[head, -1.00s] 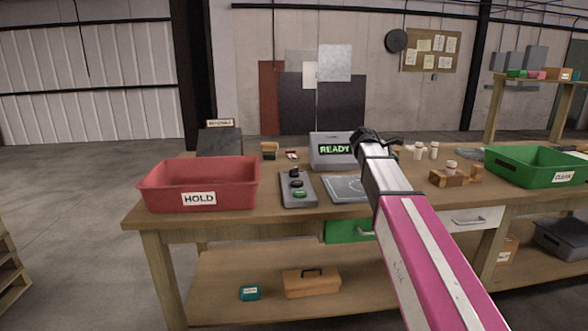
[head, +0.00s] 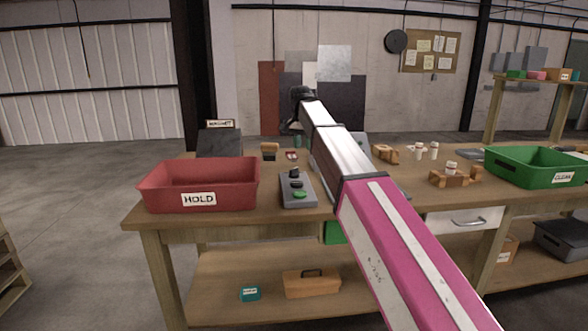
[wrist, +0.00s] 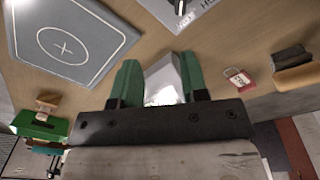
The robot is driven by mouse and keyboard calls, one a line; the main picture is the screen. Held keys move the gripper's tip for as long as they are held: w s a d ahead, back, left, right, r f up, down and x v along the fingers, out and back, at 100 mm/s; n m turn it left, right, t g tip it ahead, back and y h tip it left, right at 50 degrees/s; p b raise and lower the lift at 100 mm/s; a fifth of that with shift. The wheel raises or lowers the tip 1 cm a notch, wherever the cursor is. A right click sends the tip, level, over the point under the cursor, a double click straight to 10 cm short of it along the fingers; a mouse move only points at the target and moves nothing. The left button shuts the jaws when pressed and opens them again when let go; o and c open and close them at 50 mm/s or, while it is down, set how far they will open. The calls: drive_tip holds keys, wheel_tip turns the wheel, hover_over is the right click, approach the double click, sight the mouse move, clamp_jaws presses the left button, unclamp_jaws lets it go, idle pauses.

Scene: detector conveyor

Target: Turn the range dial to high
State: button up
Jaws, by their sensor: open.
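The grey control panel (head: 297,190) lies on the bench right of the red bin, with a dark knob (head: 294,173), seemingly the range dial, at its far end. Dark and bright green buttons sit nearer. The dial's setting is too small to read. In the wrist view, part of the panel (wrist: 204,12) shows at the top edge with cut-off lettering. My gripper (wrist: 160,82) has its green fingers apart, above the bench and clear of the panel. A pale, shiny shape shows between the fingers; I cannot tell what it is. In the head view, my gripper (head: 297,142) is beyond the panel.
The red HOLD bin (head: 198,187) stands left of the panel, the green CLEAN bin (head: 540,166) far right. A grey plate with a circled cross (wrist: 65,42), a red tag (wrist: 237,76) and a dark-topped block (wrist: 293,70) lie on the bench. My arm hides the display box's front.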

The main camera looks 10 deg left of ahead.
sight(294, 173)
drive_tip(key=shift+m+g+y, duration=0.3)
drive_tip(key=shift+m+y, duration=0.1)
drive_tip(key=shift+m, duration=0.5)
drive_tip(key=a+f, duration=0.1)
drive_tip(key=f, duration=0.2)
drive_tip(key=s+a+f, duration=0.1)
drive_tip(key=f, duration=0.2)
drive_tip(key=a+f, duration=0.1)
drive_tip(key=f, duration=0.2)
drive_tip(key=shift+s+a+f, duration=0.15)
clamp_jaws()
